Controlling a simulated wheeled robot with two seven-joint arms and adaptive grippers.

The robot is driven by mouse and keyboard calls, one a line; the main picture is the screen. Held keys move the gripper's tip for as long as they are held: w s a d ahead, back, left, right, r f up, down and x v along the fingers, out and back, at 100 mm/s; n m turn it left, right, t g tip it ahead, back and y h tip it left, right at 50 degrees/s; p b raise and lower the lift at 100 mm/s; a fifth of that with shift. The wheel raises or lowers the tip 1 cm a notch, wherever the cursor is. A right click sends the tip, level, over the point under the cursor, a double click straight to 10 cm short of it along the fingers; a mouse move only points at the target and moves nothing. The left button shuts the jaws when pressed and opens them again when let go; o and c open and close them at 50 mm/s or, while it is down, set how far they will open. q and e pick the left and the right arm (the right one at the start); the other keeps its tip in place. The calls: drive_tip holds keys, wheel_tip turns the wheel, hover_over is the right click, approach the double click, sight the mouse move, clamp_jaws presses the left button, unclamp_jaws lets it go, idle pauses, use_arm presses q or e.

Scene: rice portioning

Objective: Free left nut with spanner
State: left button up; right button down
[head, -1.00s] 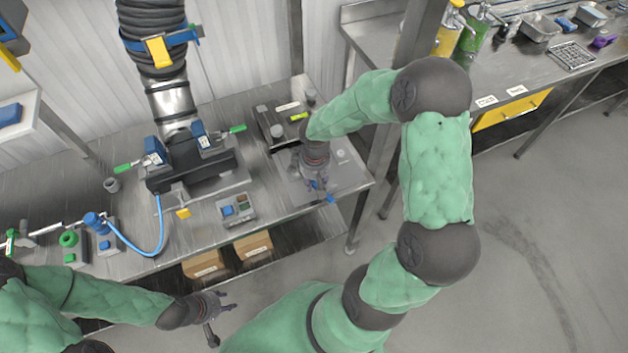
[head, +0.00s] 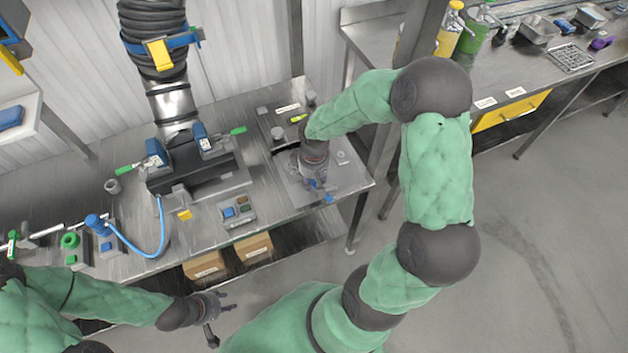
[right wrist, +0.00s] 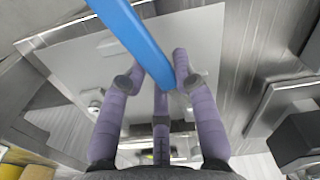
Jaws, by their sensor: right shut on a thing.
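A blue bar-shaped tool (right wrist: 140,40), probably the spanner, is held by my right gripper (right wrist: 158,82). In the right wrist view the purple fingers close around the bar, which runs up and out of the picture. In the head view my right gripper (head: 317,182) is low over a pale metal plate (head: 350,178), and a blue end of the tool (head: 328,198) shows beside the fingers. Neither nut can be picked out clearly; the fingers and arm hide part of the plate. My left gripper (head: 228,301) is open and empty in front of the bench.
A dark clamp block (head: 215,168) with green-handled levers stands on the bench, left of the plate. A small box with coloured buttons (head: 236,211) and a blue hose (head: 150,254) lie near the front edge. A dark fixture with knobs (head: 279,122) sits behind the plate.

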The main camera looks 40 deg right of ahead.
sight(313, 181)
drive_tip(key=shift+r+p, duration=1.2)
drive_tip(key=shift+r, duration=0.65)
use_arm(q)
wheel_tip(313, 181, up, 3)
drive_tip(key=shift+f, duration=0.2)
use_arm(e)
drive_tip(key=shift+a, duration=0.1)
